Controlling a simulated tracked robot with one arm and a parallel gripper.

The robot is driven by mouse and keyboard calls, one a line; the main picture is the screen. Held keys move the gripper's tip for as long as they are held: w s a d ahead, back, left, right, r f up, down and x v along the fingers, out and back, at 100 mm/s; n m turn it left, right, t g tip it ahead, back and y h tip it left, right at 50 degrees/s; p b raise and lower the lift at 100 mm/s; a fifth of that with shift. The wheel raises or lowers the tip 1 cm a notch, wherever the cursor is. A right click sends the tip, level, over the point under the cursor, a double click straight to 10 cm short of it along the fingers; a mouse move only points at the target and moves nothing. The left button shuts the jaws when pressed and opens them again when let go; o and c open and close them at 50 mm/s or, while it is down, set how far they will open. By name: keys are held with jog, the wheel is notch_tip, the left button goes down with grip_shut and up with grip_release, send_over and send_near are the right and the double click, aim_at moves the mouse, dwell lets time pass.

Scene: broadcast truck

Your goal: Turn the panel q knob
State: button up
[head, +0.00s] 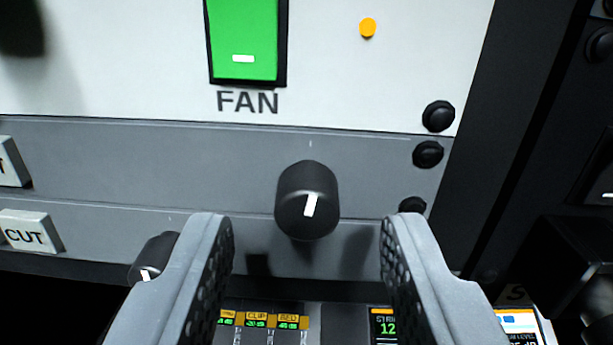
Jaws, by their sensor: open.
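A black knob (307,198) with a white pointer line stands out from the grey panel (215,165) near the middle of the head view. Its pointer leans slightly right of straight up. A second, similar black knob (152,258) sits lower left, partly hidden by my left finger. No label reading "q" can be made out on either knob. My gripper (307,235) is open, with one finger on each side of the central knob in the picture. There is a visible gap between the knob and each finger. Nothing is between the fingers in their grip.
A green FAN switch (243,45) and an orange lamp (367,28) are on the white panel above. A CUT button (29,231) is at left. Black screws (438,116) line the right edge. Lit displays (262,321) show below, between the fingers.

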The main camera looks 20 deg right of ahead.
jog(key=shift+x, duration=0.85)
grip_shut()
jog(key=shift+n, duration=0.8)
grip_release()
jog(key=shift+s, duration=0.1)
